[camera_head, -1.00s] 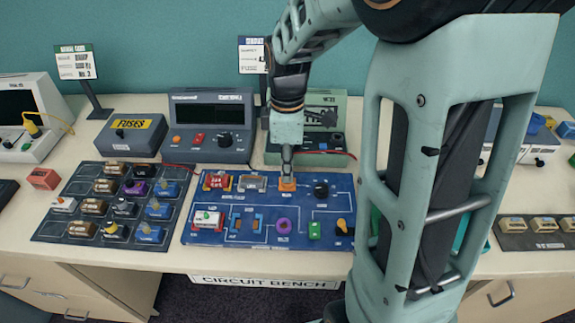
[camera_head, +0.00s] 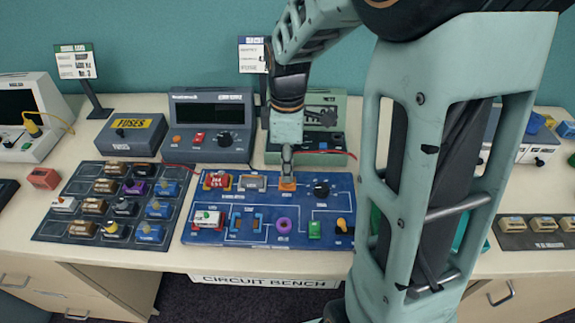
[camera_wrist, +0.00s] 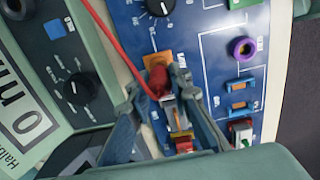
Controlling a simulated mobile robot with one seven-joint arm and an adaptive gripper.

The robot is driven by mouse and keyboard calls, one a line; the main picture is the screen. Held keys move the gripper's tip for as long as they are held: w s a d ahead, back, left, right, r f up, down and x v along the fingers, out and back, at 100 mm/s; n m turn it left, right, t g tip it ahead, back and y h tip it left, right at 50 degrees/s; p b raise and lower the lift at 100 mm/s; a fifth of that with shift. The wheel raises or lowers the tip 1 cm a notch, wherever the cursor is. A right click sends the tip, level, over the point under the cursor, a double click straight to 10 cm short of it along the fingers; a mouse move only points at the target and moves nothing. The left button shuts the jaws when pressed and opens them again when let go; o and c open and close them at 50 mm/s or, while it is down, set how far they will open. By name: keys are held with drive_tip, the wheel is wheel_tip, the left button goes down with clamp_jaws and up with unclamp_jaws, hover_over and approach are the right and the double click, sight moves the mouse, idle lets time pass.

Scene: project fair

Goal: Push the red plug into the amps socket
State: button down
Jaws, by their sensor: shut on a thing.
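The red plug (camera_wrist: 157,80) sits between my fingertips in the wrist view, with a red cable running up from it. My gripper (camera_wrist: 160,88) is shut on it; it also shows in the head view (camera_head: 287,160). The plug is right by an orange block (camera_wrist: 157,60) on the blue circuit board (camera_head: 210,238). That block also shows just below my fingertips in the head view (camera_head: 287,185). Whether the plug touches or enters it is hidden by my fingers. The green meter (camera_head: 340,103) behind has a dial and small sockets; I cannot read which is amps.
A grey meter (camera_head: 210,150) stands behind.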

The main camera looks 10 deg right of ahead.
drive_tip(key=shift+f+b, duration=0.65)
drive_tip(key=shift+f, duration=0.3)
idle(0.6)
drive_tip(key=c, duration=1.2)
unclamp_jaws()
drive_tip(key=shift+r, duration=0.15)
drive_tip(key=shift+r+p, duration=3.3)
drive_tip(key=shift+r, duration=0.65)
